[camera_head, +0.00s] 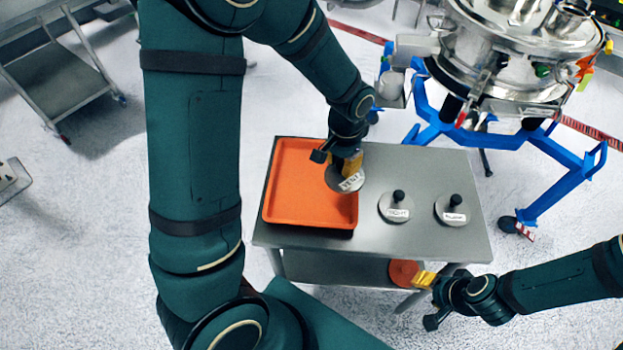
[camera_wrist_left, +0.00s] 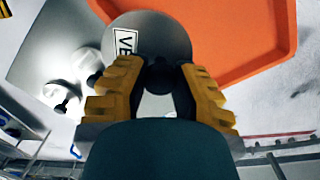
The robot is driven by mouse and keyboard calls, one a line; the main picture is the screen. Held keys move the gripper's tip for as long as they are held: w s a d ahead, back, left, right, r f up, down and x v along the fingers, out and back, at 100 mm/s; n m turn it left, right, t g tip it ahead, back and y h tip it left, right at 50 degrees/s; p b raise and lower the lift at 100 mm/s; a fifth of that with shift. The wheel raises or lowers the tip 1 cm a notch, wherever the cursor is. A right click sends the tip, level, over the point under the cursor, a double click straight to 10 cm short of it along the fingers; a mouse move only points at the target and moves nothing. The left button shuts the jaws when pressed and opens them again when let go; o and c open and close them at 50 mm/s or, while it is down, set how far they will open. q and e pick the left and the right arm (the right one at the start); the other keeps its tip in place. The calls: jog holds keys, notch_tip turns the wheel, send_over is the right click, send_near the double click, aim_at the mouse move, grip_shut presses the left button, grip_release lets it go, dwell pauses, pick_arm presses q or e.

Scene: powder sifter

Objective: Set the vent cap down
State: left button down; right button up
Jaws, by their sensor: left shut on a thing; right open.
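The vent cap (camera_head: 343,184) is a round grey metal disc with a white label reading VENT. My left gripper (camera_head: 350,163) is shut on its knob, and the cap appears level. In the head view the cap overlaps the right rim of the orange tray (camera_head: 300,213); I cannot tell whether it touches anything below. In the left wrist view the yellow fingers (camera_wrist_left: 160,72) close around the knob, with the disc (camera_wrist_left: 165,28) beyond and the tray (camera_wrist_left: 272,65) beside it. My right gripper (camera_head: 424,280) is open and empty off the table's front right corner.
Two similar labelled caps with black knobs, one at the middle (camera_head: 396,212) and one at the right (camera_head: 453,215), sit on the grey metal table (camera_head: 420,165). A round orange thing (camera_head: 403,272) is on the lower shelf. A steel sifter (camera_head: 515,60) on a blue frame stands behind.

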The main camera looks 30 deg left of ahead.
aim_at(314, 181)
pick_arm(q)
jog(key=a+m+p, duration=0.3)
jog(key=a+m, duration=0.5)
jog(key=m, duration=0.1)
jog(key=shift+w+d+f+b, duration=0.1)
jog(key=shift+w+f+b, duration=0.1)
jog(key=shift+f, duration=1.4)
jog(key=shift+w+f+b, duration=0.1)
jog(key=shift+f+b, duration=0.15)
jog(key=shift+f, duration=1.3)
jog(key=shift+w+d+f+b, duration=0.1)
jog(key=shift+f+b, duration=0.1)
jog(key=shift+f, duration=1.4)
jog(key=shift+f, duration=0.1)
jog(key=c, duration=0.8)
grip_release()
notch_tip(314, 181, up, 12)
jog(key=shift+r+p, duration=0.1)
jog(key=shift+p, duration=0.5)
